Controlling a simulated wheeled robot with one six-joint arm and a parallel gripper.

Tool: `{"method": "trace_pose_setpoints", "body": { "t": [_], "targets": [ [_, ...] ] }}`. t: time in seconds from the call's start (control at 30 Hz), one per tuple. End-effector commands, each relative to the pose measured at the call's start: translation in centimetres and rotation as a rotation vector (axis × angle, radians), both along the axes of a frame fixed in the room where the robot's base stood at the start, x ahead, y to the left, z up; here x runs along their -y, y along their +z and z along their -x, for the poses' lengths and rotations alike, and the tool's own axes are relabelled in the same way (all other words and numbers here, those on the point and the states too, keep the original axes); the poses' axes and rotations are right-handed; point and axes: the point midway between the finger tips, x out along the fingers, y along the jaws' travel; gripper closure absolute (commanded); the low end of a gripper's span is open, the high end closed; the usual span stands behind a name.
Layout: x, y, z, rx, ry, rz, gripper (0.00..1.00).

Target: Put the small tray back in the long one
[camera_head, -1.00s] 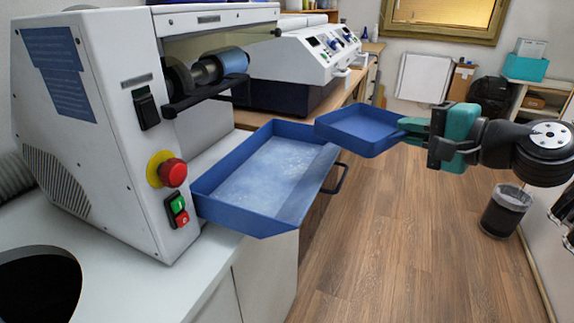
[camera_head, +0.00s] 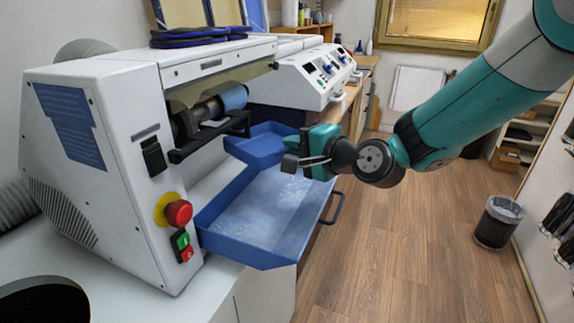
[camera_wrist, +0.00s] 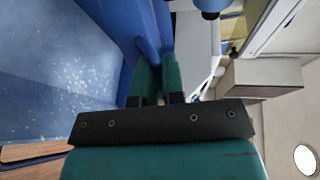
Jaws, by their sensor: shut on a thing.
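The small blue tray (camera_head: 262,150) is in my gripper (camera_head: 306,148), above the far end of the long tray. The long blue tray (camera_head: 222,243) sticks out from the white machine, with pale dust over its floor. In the wrist view my gripper's green fingers (camera_wrist: 157,75) are shut on a blue wall of the small tray (camera_wrist: 148,30). The long tray's dusty floor (camera_wrist: 50,70) fills the left of that view. The small tray looks roughly level. I cannot tell whether its underside touches the long tray.
The white machine (camera_head: 110,160) stands left of the long tray, with its roller (camera_head: 232,98) and a black bar (camera_head: 210,138) close to the small tray. A second white machine (camera_head: 305,75) is behind. A bin (camera_head: 497,222) stands on the open wooden floor at right.

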Motion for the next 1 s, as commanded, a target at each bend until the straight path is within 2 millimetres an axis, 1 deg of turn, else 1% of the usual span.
{"method": "trace_pose_setpoints", "body": {
  "t": [0.03,0.27,0.43,0.57,0.8,1.0],
  "targets": [
    [0.2,-1.3,0.0,-0.008,-0.005,0.003,1.00],
    [0.2,-3.3,0.0,-0.007,-0.002,0.004,1.00],
    [0.2,-6.0,0.0,-0.009,-0.003,0.003,1.00],
    [-0.2,-6.4,-0.1,-0.004,-0.002,0.003,1.00],
    [-0.2,-6.5,-0.1,-0.004,-0.002,0.003,1.00],
    [-0.2,-7.2,-0.1,-0.004,-0.002,0.003,1.00]
  ]
}}
